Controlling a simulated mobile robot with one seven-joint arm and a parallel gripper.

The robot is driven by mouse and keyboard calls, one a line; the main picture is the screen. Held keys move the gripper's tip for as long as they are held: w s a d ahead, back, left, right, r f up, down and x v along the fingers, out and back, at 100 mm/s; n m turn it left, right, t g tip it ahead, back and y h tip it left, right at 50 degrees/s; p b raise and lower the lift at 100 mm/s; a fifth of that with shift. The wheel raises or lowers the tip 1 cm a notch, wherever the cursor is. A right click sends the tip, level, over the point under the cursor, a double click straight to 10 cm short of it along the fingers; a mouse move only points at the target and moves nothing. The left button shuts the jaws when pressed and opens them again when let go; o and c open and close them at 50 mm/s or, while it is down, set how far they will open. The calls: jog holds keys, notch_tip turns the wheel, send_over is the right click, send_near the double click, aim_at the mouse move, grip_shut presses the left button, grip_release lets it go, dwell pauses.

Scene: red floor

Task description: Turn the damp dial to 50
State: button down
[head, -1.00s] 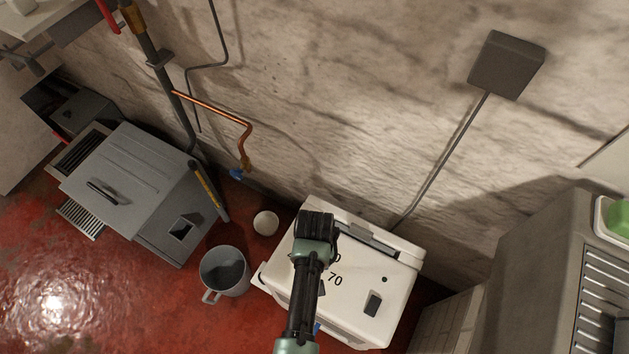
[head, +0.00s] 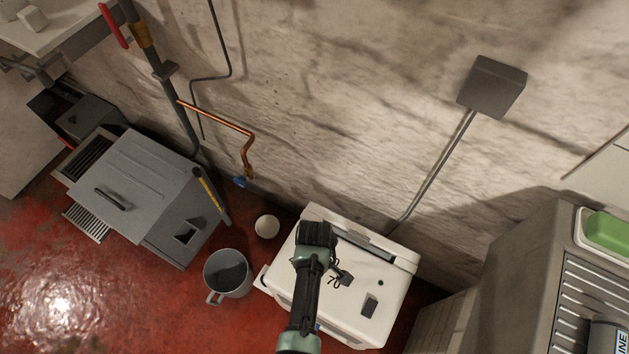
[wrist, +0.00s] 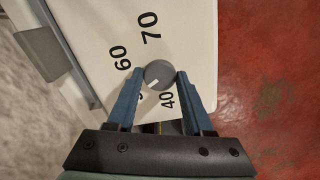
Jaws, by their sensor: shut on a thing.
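The dial (wrist: 158,72) is a round grey knob with a white pointer line on the top panel of a white machine (wrist: 192,30). In the wrist view, its pointer faces down and slightly left, toward the gap between the 40 and a mostly hidden number. The 60 and 70 are readable at the upper left. My gripper (wrist: 160,76) is shut on the dial, one finger on each side. In the head view, the white machine (head: 388,322) stands by the wall; my arm and gripper (head: 315,236) cover the dial.
A grey bucket (head: 226,274) and a small white round object (head: 267,227) stand left of the machine on the red floor. A large grey box (head: 139,187) is farther left. A tall cabinet (head: 535,270) is at the right. A wall box (head: 493,87) has a cable running down.

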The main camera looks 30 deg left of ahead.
jog(key=shift+n, duration=0.3)
jog(key=shift+c, duration=1.5)
grip_release()
notch_tip(320, 180, up, 13)
jog(key=p, duration=0.3)
